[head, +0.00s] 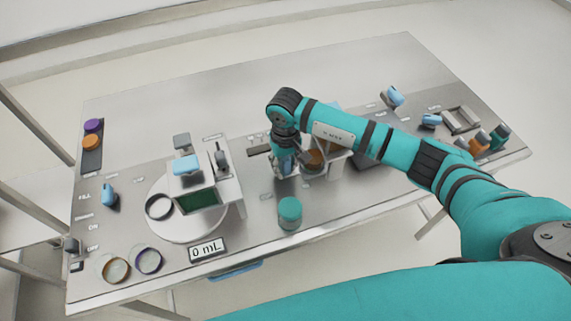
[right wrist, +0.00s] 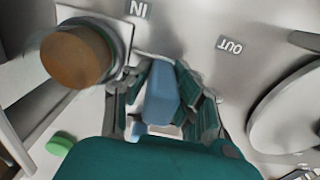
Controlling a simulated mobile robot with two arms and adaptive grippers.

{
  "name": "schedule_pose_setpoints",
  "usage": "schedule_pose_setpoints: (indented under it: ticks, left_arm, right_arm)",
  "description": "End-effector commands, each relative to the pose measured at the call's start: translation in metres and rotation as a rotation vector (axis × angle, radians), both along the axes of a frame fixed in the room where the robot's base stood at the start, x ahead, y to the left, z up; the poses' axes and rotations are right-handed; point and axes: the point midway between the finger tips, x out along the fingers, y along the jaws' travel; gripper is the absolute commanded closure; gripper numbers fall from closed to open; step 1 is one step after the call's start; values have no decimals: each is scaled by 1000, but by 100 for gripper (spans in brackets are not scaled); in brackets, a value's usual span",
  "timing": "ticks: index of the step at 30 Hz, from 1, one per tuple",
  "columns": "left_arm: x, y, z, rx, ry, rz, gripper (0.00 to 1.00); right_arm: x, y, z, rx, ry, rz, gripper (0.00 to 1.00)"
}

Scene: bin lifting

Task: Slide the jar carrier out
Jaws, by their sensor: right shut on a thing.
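My right gripper (head: 287,160) reaches down to the bench from the right. In the right wrist view its fingers (right wrist: 163,100) are shut on a blue handle (right wrist: 161,92), one finger on each side. A jar with an orange-brown lid (right wrist: 75,58) stands beside the handle on the "IN" side, in a pale square carrier (right wrist: 118,38). The lid also shows in the head view (head: 314,159), partly behind the gripper. The link between handle and carrier is hidden. My left gripper is not in view.
A teal-lidded jar (head: 290,212) stands near the front edge. To the left are a round turntable (head: 185,228), a blue-handled device (head: 186,165) and a "0 mL" display (head: 207,249). The bench's back is clear.

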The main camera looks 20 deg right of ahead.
Motion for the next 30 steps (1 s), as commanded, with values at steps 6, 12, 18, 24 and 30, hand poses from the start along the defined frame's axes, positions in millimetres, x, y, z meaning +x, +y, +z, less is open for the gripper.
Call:
schedule_pose_setpoints:
  ticks: [6,12,18,24,30]
  left_arm:
    - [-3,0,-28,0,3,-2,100]
    - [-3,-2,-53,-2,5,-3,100]
    - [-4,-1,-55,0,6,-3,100]
    - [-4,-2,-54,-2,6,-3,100]
    - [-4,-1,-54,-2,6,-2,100]
  right_arm:
    - [1,30,-6,5,-6,6,100]
    - [-1,67,-4,3,-5,3,100]
    - [-3,76,1,3,-1,0,100]
    - [-3,77,1,5,-1,1,100]
    - [-3,76,1,4,0,1,67]
